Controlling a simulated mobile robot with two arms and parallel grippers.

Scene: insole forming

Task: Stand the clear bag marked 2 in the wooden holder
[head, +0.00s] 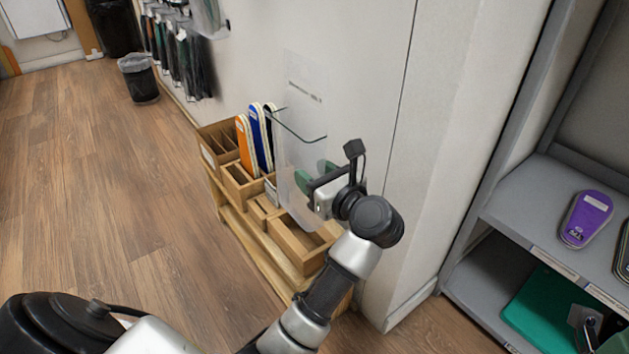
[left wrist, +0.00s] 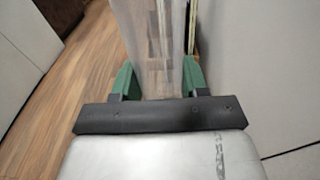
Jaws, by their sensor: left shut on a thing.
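The clear bag (head: 303,120) is upright against the wall side of the wooden holder, with faint print near its top; I cannot read its number. My left gripper (head: 303,180) is shut on the bag's lower part. In the left wrist view the bag (left wrist: 152,40) stands between the green fingertips (left wrist: 155,82). The wooden holder (head: 262,250) is a low stepped rack with several open compartments. The bag's lower end is over the front compartments; I cannot tell whether it touches the bottom.
Orange, blue and dark insoles (head: 243,143) stand in the holder's back compartments. A grey shelf (head: 520,205) at right holds a purple insole (head: 586,218) and a green item (head: 545,312). The wall is close behind the holder.

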